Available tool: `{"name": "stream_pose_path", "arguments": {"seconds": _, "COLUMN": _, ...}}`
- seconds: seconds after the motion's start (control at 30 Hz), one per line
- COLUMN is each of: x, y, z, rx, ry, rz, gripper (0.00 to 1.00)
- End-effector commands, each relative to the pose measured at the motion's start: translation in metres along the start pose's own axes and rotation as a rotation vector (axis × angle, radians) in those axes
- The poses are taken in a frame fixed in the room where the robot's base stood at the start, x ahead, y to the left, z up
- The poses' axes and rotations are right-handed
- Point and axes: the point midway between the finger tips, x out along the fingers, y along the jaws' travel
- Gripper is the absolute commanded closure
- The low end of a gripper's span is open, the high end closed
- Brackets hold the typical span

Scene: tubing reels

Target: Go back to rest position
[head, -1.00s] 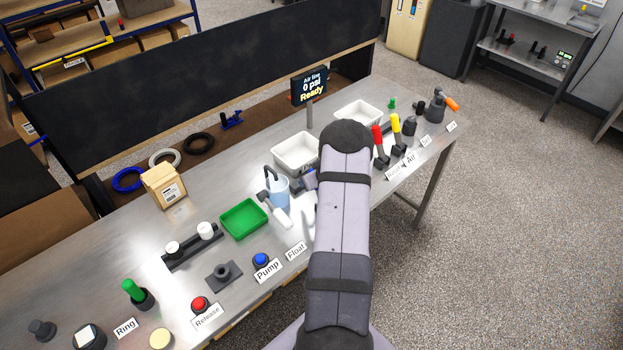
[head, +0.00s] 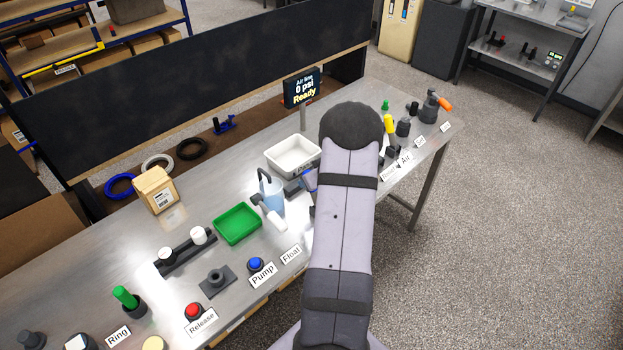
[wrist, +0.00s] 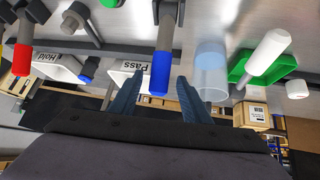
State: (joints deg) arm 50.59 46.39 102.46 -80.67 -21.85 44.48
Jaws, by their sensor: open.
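My gripper (wrist: 157,82) is open in the wrist view, its two dark blue fingers apart. A blue handle on a grey stem (wrist: 160,72) shows between the fingers; I cannot tell how close it is in depth. Nothing appears held. In the head view my arm's upper links cover the middle right of the bench, and my gripper is mostly hidden behind them. A clear light-blue container (head: 271,194) stands just left of the arm; it also shows right of the fingers in the wrist view (wrist: 210,72).
A white tray (head: 292,157), green tray (head: 237,224) and cardboard box (head: 156,190) stand on the steel bench. A display (head: 302,88) reads 0 psi, Ready. Red (wrist: 22,58) and blue handles are near the gripper. Buttons and a green handle (head: 125,297) stand front left.

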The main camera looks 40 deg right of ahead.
Motion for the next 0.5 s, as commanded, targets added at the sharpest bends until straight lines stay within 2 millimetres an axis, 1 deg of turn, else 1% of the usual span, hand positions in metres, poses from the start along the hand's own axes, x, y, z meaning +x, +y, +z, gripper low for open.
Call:
{"name": "stream_pose_path", "arguments": {"seconds": 0.33, "x": 0.001, "y": 0.000, "z": -0.002, "rx": 0.003, "ry": 0.004, "rz": 0.002, "gripper": 0.57}}
{"name": "stream_pose_path", "arguments": {"seconds": 0.43, "x": 0.002, "y": 0.000, "z": -0.014, "rx": 0.029, "ry": 0.026, "rz": 0.018, "gripper": 0.57}}
{"name": "stream_pose_path", "arguments": {"seconds": 0.47, "x": 0.002, "y": 0.000, "z": -0.020, "rx": 0.043, "ry": 0.037, "rz": 0.026, "gripper": 0.57}}
{"name": "stream_pose_path", "arguments": {"seconds": 0.5, "x": 0.001, "y": -0.001, "z": -0.030, "rx": 0.066, "ry": 0.057, "rz": 0.038, "gripper": 0.57}}
